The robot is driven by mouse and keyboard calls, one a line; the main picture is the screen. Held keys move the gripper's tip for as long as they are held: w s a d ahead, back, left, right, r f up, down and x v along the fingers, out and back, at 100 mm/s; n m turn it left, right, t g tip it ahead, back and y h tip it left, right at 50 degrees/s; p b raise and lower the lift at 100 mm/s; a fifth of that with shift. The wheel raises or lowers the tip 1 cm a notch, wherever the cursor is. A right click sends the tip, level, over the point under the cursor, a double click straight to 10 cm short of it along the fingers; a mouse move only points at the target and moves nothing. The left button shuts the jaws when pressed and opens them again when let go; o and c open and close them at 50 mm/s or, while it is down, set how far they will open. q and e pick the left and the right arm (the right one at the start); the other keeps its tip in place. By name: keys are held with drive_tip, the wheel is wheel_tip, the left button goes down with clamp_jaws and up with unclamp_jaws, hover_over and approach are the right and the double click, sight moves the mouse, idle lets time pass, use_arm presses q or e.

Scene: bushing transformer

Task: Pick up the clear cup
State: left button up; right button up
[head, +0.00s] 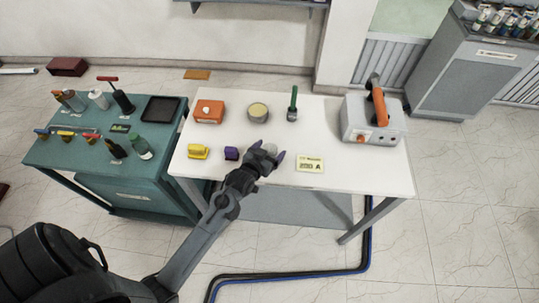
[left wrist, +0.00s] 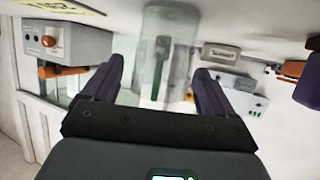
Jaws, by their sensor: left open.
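The clear cup (left wrist: 180,40) stands ahead of my left gripper in the left wrist view, roughly centred between its two purple fingers. A green-handled tool (left wrist: 160,68) shows through its see-through wall. In the head view, the cup (head: 269,148) is a small pale shape at the fingertips, partly hidden by the hand. My left gripper (head: 265,158) is open over the front middle of the white table (head: 350,180). In the wrist view, the open gripper (left wrist: 159,72) has a finger on either side of the cup's outline. I cannot tell whether either finger touches it. My right gripper is not in view.
On the white table are a purple block (head: 231,153), a yellow block (head: 198,151), an orange box (head: 209,111), a round tin (head: 258,112), a yellow label (head: 310,164) and a grey device (head: 373,121). A green tool cart (head: 140,186) stands left.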

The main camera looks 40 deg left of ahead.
use_arm(q)
drive_tip(key=shift+c, duration=0.2)
drive_tip(key=c, duration=1)
